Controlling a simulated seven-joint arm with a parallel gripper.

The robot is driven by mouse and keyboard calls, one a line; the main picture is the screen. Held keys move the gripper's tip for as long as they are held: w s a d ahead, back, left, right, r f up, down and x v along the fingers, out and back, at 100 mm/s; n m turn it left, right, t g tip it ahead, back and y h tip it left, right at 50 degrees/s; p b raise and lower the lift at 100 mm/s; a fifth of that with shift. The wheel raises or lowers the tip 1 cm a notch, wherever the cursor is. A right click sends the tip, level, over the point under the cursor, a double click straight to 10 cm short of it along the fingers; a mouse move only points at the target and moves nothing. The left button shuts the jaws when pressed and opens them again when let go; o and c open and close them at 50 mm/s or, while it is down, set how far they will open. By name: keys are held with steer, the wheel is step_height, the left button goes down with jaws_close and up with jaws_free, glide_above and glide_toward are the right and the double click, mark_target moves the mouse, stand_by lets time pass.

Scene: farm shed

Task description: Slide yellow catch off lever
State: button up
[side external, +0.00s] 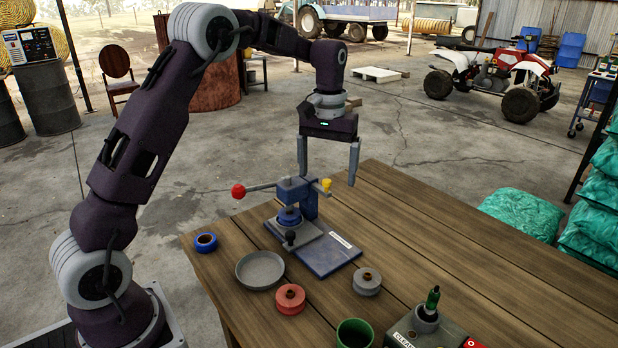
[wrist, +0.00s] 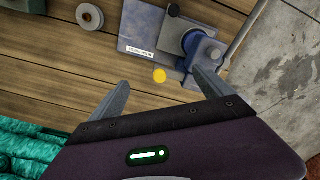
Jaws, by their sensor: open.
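The yellow catch (side external: 326,185) sits at the right end of the lever (side external: 262,187) on a small blue press (side external: 309,205). The lever's other end carries a red ball knob (side external: 238,190). In the wrist view the catch (wrist: 160,76) is a yellow disc beside the press (wrist: 203,50), and the lever (wrist: 243,30) runs off to the upper right. My gripper (side external: 327,180) points down, open and empty. Its fingertips lie on either side of the catch in both views, with no visible contact. I cannot tell the exact depth between fingers and catch.
The press's base plate (side external: 328,258) lies on the wooden table (side external: 430,240). A grey dish (side external: 260,270), a blue ring (side external: 205,242), a red spool (side external: 290,298) and a grey spool (side external: 367,282) surround it. A green cup (side external: 354,334) stands near the front. The table's right side is largely clear.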

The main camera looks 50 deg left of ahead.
steer(key=shift+r, duration=3.35)
steer(key=s+d+r+m+t, duration=0.1)
steer(key=s+d+r, duration=0.25)
steer(key=s, duration=0.35)
steer(key=s+d+r+m+t, duration=0.1)
steer(key=s+d+r+t, duration=0.2)
steer(key=s, duration=0.4)
steer(key=s+d+f+m, duration=0.2)
steer(key=s, duration=0.6)
steer(key=s+d+f+m+t, duration=0.1)
steer(key=s+d+f+m, duration=0.1)
steer(key=s, duration=0.7)
steer(key=shift+d+f+t, duration=0.15)
steer(key=shift+f+t, duration=0.15)
steer(key=shift+f, duration=0.4)
